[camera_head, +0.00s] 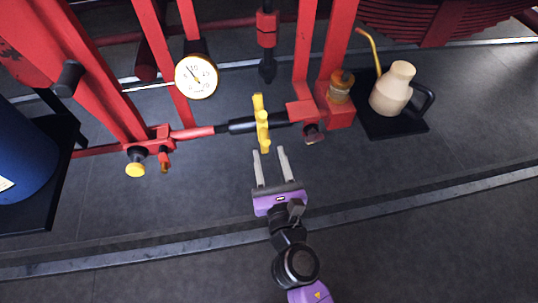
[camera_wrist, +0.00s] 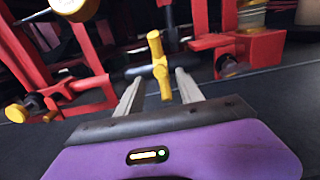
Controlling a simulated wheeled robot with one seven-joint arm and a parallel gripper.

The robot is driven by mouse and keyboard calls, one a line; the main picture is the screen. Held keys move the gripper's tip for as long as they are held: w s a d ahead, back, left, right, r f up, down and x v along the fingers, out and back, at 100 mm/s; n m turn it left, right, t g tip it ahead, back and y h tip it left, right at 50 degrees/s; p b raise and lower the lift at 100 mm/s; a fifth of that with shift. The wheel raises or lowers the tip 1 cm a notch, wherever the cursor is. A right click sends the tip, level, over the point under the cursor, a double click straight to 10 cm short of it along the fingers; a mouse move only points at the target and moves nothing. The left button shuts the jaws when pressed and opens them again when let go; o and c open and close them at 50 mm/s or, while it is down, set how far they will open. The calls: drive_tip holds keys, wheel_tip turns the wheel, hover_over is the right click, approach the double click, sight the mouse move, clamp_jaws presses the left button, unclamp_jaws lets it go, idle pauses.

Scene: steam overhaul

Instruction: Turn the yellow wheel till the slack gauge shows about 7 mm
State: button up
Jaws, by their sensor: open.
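The yellow wheel (camera_head: 262,124) is seen nearly edge-on, on a black and red horizontal rod between the red frames. It also shows in the wrist view (camera_wrist: 159,66), between and beyond my fingers. The round white gauge (camera_head: 196,76) with a gold rim hangs up and left of the wheel; its dark needle points up and left, near the 10 mark. My gripper (camera_head: 269,154) is open and empty, its two grey fingers pointing at the wheel's lower end. In the wrist view my gripper (camera_wrist: 154,88) has the wheel's lower end between its fingertips; contact cannot be told.
A cream oil can (camera_head: 392,90) with a yellow spout stands on a black tray (camera_head: 405,127) at right. A blue drum (camera_head: 22,160) stands at far left. A yellow knob (camera_head: 135,170) sits low on the left red frame. The dark floor in front is clear.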

sight(266, 140)
drive_tip(key=shift+b+x, duration=0.3)
drive_tip(key=shift+x, duration=2.65)
clamp_jaws()
drive_tip(key=shift+f, duration=0.15)
drive_tip(key=shift+s+f+b, duration=0.1)
drive_tip(key=shift+f+b, duration=0.7)
drive_tip(key=shift+f, duration=0.35)
